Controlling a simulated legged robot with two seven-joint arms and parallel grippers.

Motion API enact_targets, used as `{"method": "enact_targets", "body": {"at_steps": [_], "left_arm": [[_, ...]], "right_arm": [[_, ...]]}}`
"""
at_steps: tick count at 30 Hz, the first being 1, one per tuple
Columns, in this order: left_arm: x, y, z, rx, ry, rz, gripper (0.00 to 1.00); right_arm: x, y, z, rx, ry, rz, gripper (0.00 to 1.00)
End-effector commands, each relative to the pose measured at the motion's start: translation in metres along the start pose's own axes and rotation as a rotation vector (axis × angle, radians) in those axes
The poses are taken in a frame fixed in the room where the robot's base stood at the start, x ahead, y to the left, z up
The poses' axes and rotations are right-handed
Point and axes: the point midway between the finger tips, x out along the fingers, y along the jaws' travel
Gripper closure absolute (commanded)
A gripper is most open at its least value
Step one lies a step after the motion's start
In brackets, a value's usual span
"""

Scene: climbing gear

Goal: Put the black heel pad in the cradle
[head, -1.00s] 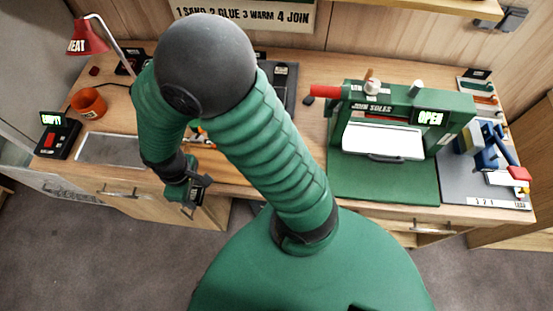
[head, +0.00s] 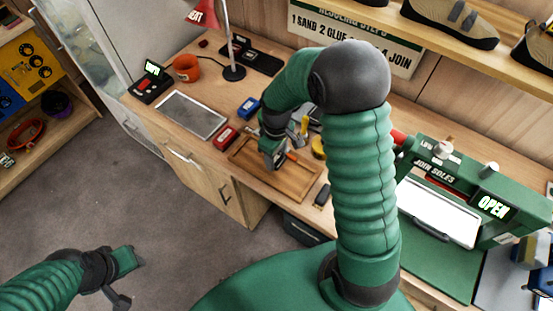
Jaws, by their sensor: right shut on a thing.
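My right gripper (head: 272,160) points down over the wooden tray (head: 290,181) on the bench. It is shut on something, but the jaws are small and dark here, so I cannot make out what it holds. I cannot pick out the black heel pad for sure. A small dark block (head: 322,196) lies at the tray's right end. I cannot tell which thing is the cradle; my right arm hides part of the bench. My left gripper (head: 128,277) hangs over the floor at lower left, its fingers apart and empty.
A red box (head: 225,138) and a blue box (head: 249,107) stand near the tray. A grey panel (head: 191,114), an orange cup (head: 187,68) and a red lamp (head: 204,14) are further left. A green press (head: 455,185) marked OPEN stands right.

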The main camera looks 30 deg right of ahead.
Motion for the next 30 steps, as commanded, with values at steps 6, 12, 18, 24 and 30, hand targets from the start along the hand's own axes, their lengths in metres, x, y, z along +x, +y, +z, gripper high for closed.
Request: {"method": "enact_targets", "body": {"at_steps": [6, 12, 18, 24, 30], "left_arm": [[-0.003, 0.000, -0.001, 0.000, 0.000, 0.000, 0.64], [-0.003, 0.000, -0.001, 0.000, 0.000, 0.000, 0.64], [-0.002, 0.000, 0.000, 0.000, 0.000, 0.000, 0.64], [-0.002, 0.000, 0.000, 0.000, 0.000, 0.000, 0.64], [-0.002, 0.000, 0.000, 0.000, 0.000, 0.000, 0.64]], "right_arm": [[0.030, -0.002, 0.000, -0.002, -0.002, -0.001, 0.88], [0.030, -0.002, 0.000, -0.001, -0.001, 0.000, 0.88], [0.032, -0.002, 0.000, -0.001, -0.001, -0.001, 0.39], [0.032, -0.002, 0.000, -0.001, -0.001, -0.001, 0.39], [0.032, -0.002, 0.001, -0.001, -0.001, -0.001, 0.39]]}}
